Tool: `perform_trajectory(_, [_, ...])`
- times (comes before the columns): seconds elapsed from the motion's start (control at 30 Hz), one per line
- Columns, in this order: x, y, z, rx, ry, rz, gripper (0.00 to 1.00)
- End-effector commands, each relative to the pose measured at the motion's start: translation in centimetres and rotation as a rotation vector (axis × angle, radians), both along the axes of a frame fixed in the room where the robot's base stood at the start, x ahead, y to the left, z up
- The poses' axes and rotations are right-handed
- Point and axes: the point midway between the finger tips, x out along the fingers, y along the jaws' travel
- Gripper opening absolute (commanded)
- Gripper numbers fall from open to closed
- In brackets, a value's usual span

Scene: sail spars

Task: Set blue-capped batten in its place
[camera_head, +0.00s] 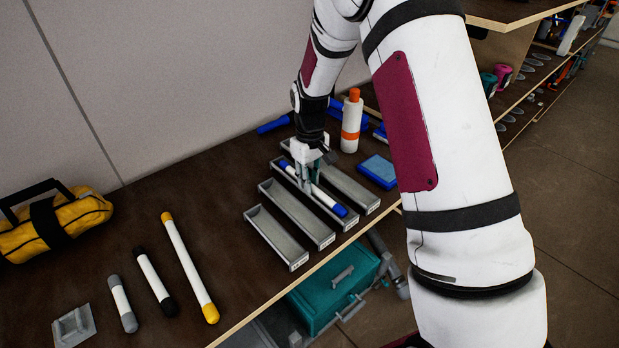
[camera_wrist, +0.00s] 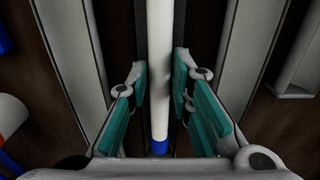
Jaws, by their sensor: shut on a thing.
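The blue-capped batten (camera_head: 327,199) is a white rod with blue ends. In the head view it lies along the third grey tray (camera_head: 350,223) from the left, lined up with it. My gripper (camera_head: 311,184) points down and is shut on the batten near its middle. In the wrist view the batten (camera_wrist: 160,60) runs between the teal finger pads of my gripper (camera_wrist: 160,85), with one blue cap (camera_wrist: 159,147) at the bottom. I cannot tell whether the batten touches the tray floor; the fingers hide part of it.
Two empty trays (camera_head: 262,225) lie left and another (camera_head: 367,199) right. Yellow-capped (camera_head: 188,262), black-capped (camera_head: 155,281) and grey-capped (camera_head: 122,303) battens lie at the left. A bottle (camera_head: 351,122) and blue box (camera_head: 377,171) stand close by on the right. A yellow bag (camera_head: 75,222) sits far left.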

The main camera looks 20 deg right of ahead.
Motion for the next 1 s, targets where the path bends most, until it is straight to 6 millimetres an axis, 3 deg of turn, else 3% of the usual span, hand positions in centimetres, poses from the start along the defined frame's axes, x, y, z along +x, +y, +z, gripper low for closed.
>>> perform_trajectory(0.47, [0.0,0.0,-0.7,0.0,0.0,0.0,0.0])
perform_trajectory(1.0, [0.0,0.0,1.1,0.0,0.0,0.0,0.0])
